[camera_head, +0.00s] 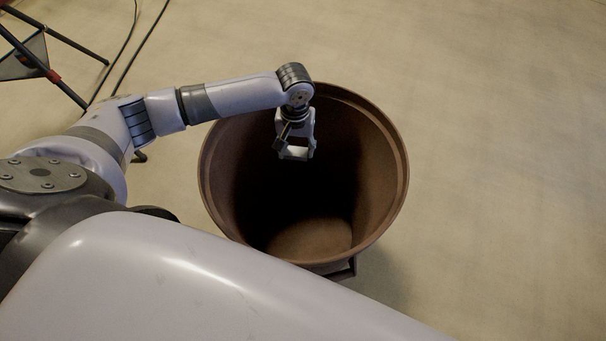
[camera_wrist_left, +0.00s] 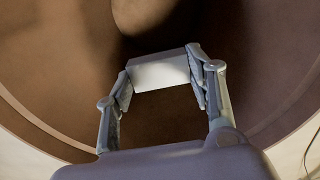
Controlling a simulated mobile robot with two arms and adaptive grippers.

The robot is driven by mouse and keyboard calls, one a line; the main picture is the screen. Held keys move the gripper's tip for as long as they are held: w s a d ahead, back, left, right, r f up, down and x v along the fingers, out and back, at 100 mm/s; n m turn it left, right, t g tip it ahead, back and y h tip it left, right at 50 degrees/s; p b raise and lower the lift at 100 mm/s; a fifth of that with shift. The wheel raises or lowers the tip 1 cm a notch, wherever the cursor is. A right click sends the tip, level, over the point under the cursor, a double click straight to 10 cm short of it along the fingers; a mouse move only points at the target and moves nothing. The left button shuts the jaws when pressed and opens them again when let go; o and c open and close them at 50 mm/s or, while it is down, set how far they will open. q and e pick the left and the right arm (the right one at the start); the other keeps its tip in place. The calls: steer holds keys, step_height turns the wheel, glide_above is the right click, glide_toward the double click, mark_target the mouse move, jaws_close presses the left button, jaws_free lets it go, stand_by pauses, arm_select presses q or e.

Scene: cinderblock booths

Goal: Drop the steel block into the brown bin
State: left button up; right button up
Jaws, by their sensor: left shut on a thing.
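The brown bin (camera_head: 385,190) is a round, deep tub standing on the floor, with its open top facing up. Its inside looks empty where I can see it, though the far side is in deep shadow. My left gripper (camera_head: 295,148) is over the bin's opening, inside the rim outline and pointing down. It is shut on the steel block (camera_wrist_left: 160,72), a pale grey piece held between both fingertips in the left wrist view. The bin's inner wall (camera_wrist_left: 55,60) surrounds the block in that view. My right gripper is not in view.
A dark-legged stand (camera_head: 30,55) with red joints is at the top left, with black cables (camera_head: 128,45) on the floor beside it. The pale floor (camera_head: 500,150) to the right of the bin is clear.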

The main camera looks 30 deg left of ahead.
arm_select(q)
steer(key=shift+w, duration=0.1)
steer(key=o, duration=1.5)
step_height(320, 180, up, 12)
